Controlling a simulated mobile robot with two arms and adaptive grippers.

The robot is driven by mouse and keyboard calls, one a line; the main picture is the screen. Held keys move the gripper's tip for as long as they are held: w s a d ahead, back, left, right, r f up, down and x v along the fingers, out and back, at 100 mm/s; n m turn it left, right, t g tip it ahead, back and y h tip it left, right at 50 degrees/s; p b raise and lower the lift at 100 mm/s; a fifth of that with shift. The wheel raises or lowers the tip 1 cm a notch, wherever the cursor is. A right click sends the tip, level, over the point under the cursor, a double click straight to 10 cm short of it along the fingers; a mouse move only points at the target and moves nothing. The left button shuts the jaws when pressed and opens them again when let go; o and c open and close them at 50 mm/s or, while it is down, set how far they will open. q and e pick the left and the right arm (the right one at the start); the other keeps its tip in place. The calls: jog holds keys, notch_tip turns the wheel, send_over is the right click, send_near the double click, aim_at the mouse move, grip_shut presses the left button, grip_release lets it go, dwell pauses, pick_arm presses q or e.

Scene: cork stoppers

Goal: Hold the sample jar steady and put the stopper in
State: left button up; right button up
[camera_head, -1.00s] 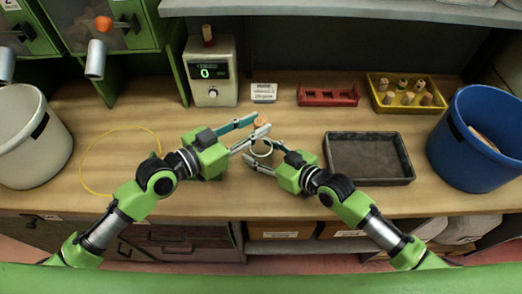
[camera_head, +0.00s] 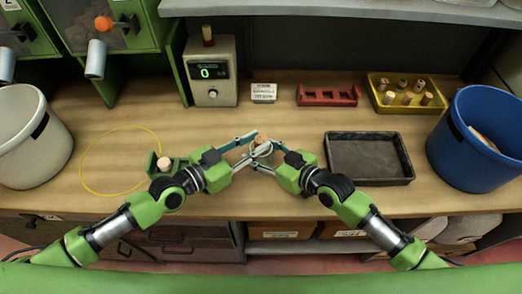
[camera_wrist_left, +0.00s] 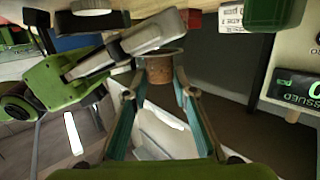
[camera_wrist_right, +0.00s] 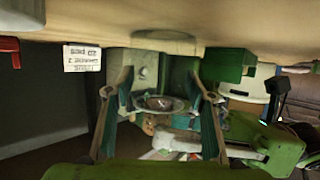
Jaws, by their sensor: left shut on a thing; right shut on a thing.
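My left gripper (camera_head: 256,141) is shut on a tan cork stopper (camera_head: 261,138). The cork (camera_wrist_left: 162,72) shows between its fingertips in the left wrist view, with a grey ring-like jar rim beyond it. My right gripper (camera_head: 266,149) is shut on the small clear sample jar (camera_head: 262,151), above the table's middle. In the right wrist view the jar's round rim (camera_wrist_right: 160,103) shows between the fingers. The cork is at the jar's mouth; I cannot tell whether it is inside or how deep. The fingers partly hide both.
A dark empty tray (camera_head: 368,181) lies right. A yellow bin (camera_head: 408,109) of corks, a red rack (camera_head: 327,103) and a display unit (camera_head: 211,95) stand behind.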

pick_arm(q)
jog(key=shift+f, duration=0.65)
jog(key=shift+s+a+f, duration=0.15)
jog(key=shift+s+f, duration=0.05)
jog(key=shift+f, duration=0.65)
pick_arm(e)
jog(key=shift+s+a, duration=0.15)
pick_arm(q)
jog(key=o, duration=0.8)
jog(key=shift+f, duration=0.1)
pick_arm(e)
jog(key=shift+r, duration=0.1)
jog(key=shift+w, duration=0.25)
jog(key=shift+s+d, duration=0.1)
jog(key=shift+d, duration=0.1)
pick_arm(q)
jog(key=shift+t, duration=0.3)
jog(key=s+a+r, duration=0.2)
jog(key=s+a, duration=0.1)
jog(key=s+a+r, duration=0.1)
jog(key=a, duration=0.1)
jog(key=shift+s+a+r, duration=0.15)
jog(key=shift+s+a, duration=0.05)
jog(key=shift+s, duration=0.1)
